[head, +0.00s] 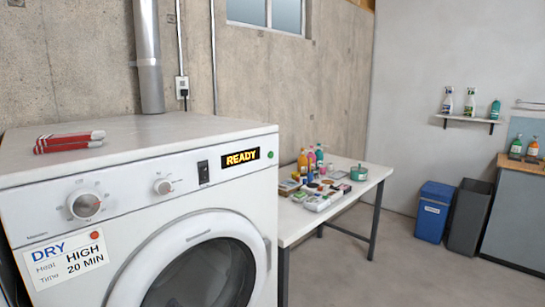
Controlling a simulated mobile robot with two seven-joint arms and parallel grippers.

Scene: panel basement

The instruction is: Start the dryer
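The white dryer (130,213) fills the left of the head view. Its display (240,158) reads READY. A large knob (85,206) sits at the left of the panel and a smaller knob (163,186) to its right. A dark rocker switch (203,172) is beside the display; its position is too small to tell. A small green spot (270,155) is at the panel's right end. A card (65,262) reads DRY, Heat HIGH, Time 20 MIN. The round door (150,260) looks shut; its lower part is cut off. Neither gripper shows.
Red-and-white objects (68,142) lie on the dryer top. A white table (300,225) to the right holds bottles, small containers and a green pot (359,173). Blue (433,212) and dark (468,217) bins stand by the far wall. Floor in front of them is clear.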

